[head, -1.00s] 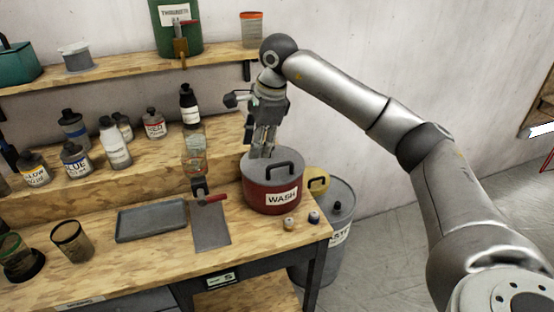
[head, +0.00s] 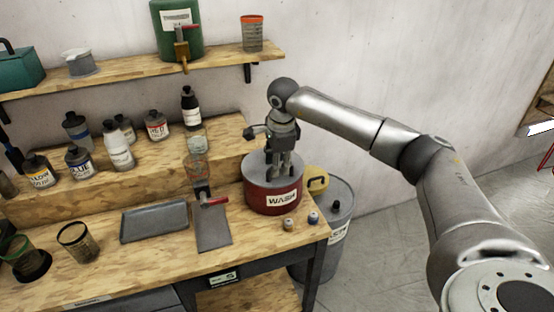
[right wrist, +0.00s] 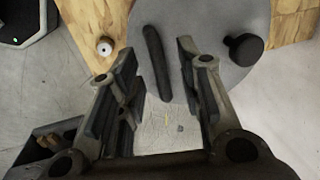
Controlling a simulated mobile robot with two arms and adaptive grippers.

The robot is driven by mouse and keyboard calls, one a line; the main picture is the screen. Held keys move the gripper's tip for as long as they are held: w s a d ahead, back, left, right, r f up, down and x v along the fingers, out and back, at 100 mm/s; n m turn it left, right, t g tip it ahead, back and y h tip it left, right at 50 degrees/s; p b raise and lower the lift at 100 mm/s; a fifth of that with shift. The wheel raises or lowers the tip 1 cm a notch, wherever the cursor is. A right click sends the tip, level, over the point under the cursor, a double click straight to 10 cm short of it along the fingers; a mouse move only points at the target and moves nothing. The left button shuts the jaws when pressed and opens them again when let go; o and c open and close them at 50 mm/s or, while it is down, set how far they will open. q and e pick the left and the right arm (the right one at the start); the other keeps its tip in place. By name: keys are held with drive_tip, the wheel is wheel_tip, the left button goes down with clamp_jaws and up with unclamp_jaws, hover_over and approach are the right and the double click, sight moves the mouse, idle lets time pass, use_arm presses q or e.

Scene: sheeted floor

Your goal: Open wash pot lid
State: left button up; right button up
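The red wash pot (head: 272,200), labelled WASH, stands at the right end of the bench with its grey lid (head: 296,165) on. My right gripper (head: 279,173) is directly above the lid, pointing down. In the right wrist view its two fingers (right wrist: 160,90) are spread apart. The dark bar handle (right wrist: 156,62) of the grey lid (right wrist: 205,30) lies in the gap between them, with no clear contact. A dark round knob (right wrist: 243,48) also shows at the disc's right. The handle is largely hidden by the gripper in the head view. My left gripper is not in view.
Two small containers (head: 289,224) stand before the pot. A yellow object (head: 317,180) and a grey waste bin (head: 340,235) are to its right. A tray (head: 154,221), a grey plate (head: 213,230) and several bottles (head: 118,150) are to the left.

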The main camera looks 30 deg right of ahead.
drive_tip(key=shift+f, duration=0.15)
clamp_jaws()
idle(0.4)
